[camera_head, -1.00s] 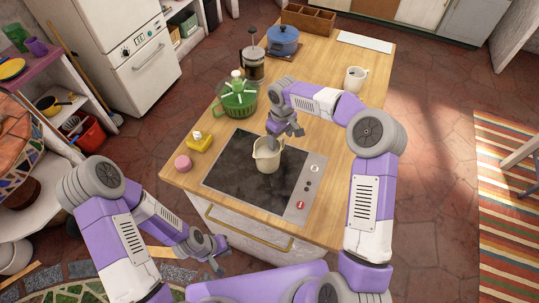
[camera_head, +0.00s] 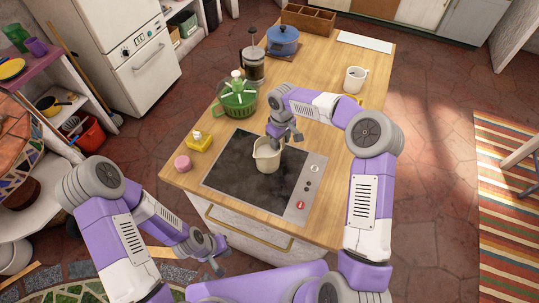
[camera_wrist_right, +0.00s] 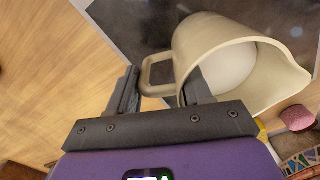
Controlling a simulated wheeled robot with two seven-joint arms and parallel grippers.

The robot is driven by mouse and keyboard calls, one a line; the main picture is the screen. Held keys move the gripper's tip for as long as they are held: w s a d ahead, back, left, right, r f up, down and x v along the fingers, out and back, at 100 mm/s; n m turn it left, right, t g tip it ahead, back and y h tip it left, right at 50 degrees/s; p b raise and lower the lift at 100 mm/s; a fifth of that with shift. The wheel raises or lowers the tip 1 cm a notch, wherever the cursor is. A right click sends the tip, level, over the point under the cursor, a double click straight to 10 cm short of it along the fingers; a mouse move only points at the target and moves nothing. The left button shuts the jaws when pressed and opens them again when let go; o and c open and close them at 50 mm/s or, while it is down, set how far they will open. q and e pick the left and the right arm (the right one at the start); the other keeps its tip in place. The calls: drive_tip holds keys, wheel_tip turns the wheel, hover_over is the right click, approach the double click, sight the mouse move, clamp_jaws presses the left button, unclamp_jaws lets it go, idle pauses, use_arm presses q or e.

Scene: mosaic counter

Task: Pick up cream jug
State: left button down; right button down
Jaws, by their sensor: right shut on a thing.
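The cream jug (camera_head: 267,156) is over the black cooktop (camera_head: 235,178) in the head view and appears upright. I cannot tell whether its base touches the cooktop. My right gripper (camera_head: 284,137) is at the jug's far right side. In the right wrist view, my right gripper (camera_wrist_right: 160,92) has its fingers on either side of the jug's handle, with one finger against the body, and is shut on the handle. The cream jug (camera_wrist_right: 205,42) shows its open mouth and spout there. My left gripper (camera_head: 212,258) hangs in front of the counter, away from the jug; its fingers are too small to read.
On the wooden counter (camera_head: 325,75) stand a green bowl-like item (camera_head: 238,103), a French press (camera_head: 253,68), a blue pot (camera_head: 283,41) and a white mug (camera_head: 355,79). A yellow item (camera_head: 199,142) and a pink item (camera_head: 183,163) sit left of the cooktop.

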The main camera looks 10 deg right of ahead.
drive_tip(key=shift+r, duration=0.1)
wheel_tip(320, 180, up, 10)
drive_tip(key=shift+f+p, duration=0.1)
drive_tip(key=shift+p, duration=0.2)
idle(0.3)
